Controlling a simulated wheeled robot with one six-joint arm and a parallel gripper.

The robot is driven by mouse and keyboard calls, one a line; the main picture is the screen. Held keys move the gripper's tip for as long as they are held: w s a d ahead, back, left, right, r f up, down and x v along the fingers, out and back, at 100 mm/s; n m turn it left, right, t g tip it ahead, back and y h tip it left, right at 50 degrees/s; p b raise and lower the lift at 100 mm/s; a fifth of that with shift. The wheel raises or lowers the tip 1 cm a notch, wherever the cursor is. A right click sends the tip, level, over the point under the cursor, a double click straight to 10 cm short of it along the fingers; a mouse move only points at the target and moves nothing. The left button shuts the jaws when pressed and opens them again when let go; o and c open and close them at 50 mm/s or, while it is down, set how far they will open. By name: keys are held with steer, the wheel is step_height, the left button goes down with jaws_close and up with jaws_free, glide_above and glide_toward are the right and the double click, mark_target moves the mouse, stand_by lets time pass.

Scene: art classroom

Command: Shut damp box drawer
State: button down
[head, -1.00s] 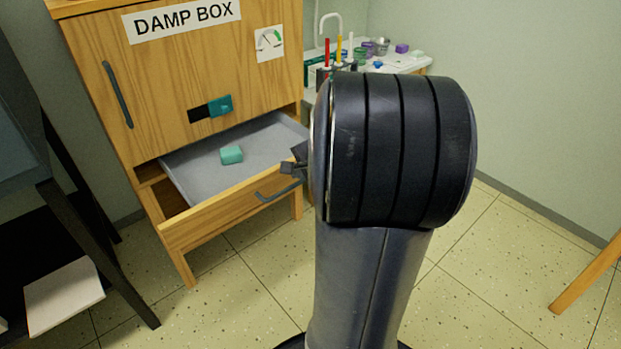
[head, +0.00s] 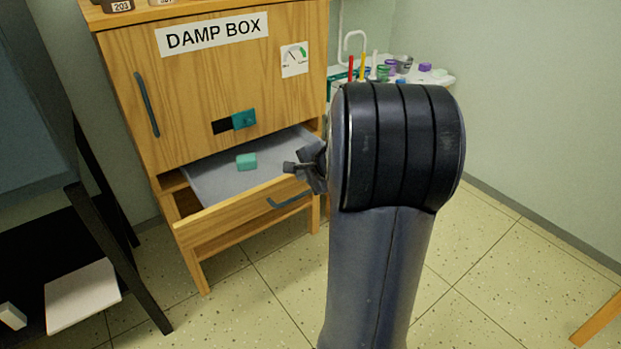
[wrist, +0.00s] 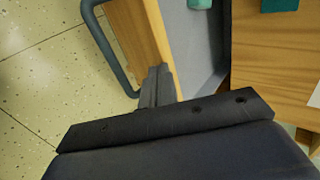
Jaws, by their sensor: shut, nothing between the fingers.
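The wooden damp box (head: 190,100) stands at left centre in the head view, its drawer (head: 245,206) partly pulled out. The drawer has a grey inside, a wooden front and a dark blue handle (head: 290,200). My gripper (head: 287,167) is shut and empty at the right end of the drawer, by the front's upper edge. In the wrist view my gripper's fingers (wrist: 158,72) overlap the wooden drawer front (wrist: 140,35), beside the handle (wrist: 100,40); whether they touch it is hard to tell. A teal block (head: 246,161) lies inside the drawer.
A teal latch (head: 243,119) sits on the damp box door above the drawer. A dark stand with a pale board (head: 82,296) is at the left. A counter with art supplies (head: 435,78) is behind my arm. Tiled floor is open at front and right.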

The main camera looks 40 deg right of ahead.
steer(key=p, duration=0.6)
glide_above(272, 166)
steer(key=s, duration=0.1)
steer(key=shift+a+r, duration=0.1)
steer(key=shift+w, duration=0.45)
